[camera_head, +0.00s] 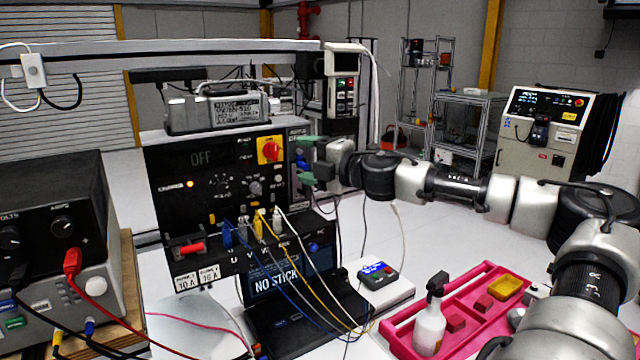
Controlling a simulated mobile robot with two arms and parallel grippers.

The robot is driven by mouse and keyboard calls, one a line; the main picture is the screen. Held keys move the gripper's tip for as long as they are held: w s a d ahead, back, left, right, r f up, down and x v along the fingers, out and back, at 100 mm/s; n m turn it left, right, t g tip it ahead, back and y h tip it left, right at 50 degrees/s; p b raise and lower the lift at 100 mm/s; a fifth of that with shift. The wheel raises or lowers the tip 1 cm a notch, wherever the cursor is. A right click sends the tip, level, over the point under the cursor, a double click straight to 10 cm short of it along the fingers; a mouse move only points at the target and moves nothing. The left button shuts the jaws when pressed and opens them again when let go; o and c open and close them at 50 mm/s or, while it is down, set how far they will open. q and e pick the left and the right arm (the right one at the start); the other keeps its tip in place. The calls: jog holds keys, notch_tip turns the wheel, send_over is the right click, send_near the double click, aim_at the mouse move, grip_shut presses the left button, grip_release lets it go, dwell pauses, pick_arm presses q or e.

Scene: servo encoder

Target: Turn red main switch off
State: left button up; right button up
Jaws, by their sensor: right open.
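The red main switch (270,151) is a red rotary knob on a yellow plate, at the upper right of a black control panel's (165,210) front. My right gripper (303,161) has green fingertips and is open just right of the switch, near the panel's right edge. No object shows between its fingers. A small gap shows between the fingertips and the knob in this view, but I cannot tell the distance in depth. My left gripper is not in view.
Coloured cables hang from the panel's lower sockets over a black laptop (300,315). A pink tray (475,335) holds a spray bottle (430,320). A power supply (55,225) stands at left.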

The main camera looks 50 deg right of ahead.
pick_arm(q)
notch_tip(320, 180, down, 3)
jog(key=shift+b, duration=0.95)
pick_arm(e)
jog(key=s, duration=0.3)
jog(key=shift+d, duration=0.1)
